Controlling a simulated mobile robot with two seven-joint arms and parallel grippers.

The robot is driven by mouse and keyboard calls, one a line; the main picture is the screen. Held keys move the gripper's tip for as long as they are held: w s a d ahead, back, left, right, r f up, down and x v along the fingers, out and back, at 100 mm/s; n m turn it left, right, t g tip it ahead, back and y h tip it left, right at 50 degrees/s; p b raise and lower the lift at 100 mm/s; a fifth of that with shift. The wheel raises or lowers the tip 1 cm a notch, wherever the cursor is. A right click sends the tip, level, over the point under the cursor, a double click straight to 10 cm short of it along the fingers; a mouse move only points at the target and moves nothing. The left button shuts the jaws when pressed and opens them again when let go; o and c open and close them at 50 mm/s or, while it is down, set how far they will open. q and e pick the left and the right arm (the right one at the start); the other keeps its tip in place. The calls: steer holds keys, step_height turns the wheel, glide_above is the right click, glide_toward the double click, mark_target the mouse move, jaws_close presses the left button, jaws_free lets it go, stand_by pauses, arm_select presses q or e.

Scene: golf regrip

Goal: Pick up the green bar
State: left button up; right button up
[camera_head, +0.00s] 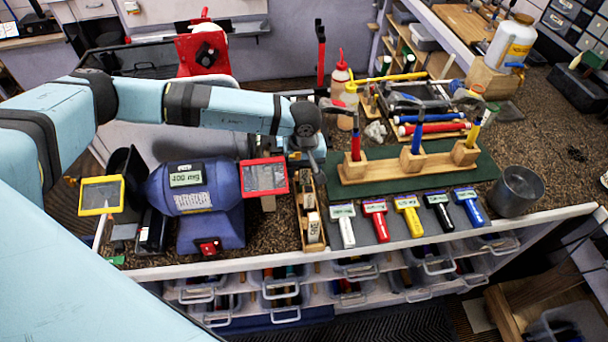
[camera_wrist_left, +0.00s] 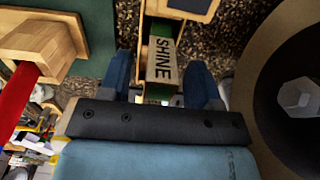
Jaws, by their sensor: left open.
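The green bar (camera_wrist_left: 161,62) lies in a narrow wooden tray, wrapped in a pale label reading "SHINE", with green showing at its ends in the left wrist view. My left gripper (camera_wrist_left: 160,86) is open, its two blue fingers on either side of the tray area, with the bar between them in the picture. I cannot tell whether they touch it. In the head view the wooden tray (camera_head: 301,207) stands near the bench front, with my left gripper (camera_head: 307,155) over its far end, hiding that part. My right gripper is not in view.
A blue grinder (camera_head: 200,190) with a red-framed shield (camera_head: 264,176) stands just left of the tray. Several colored labelled tools lie to the right on a grey mat. A metal cup (camera_head: 516,190) is farther right.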

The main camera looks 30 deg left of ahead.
arm_select(q)
steer(key=c, duration=0.9)
steer(key=shift+r, duration=0.1)
steer(key=shift+c, duration=0.2)
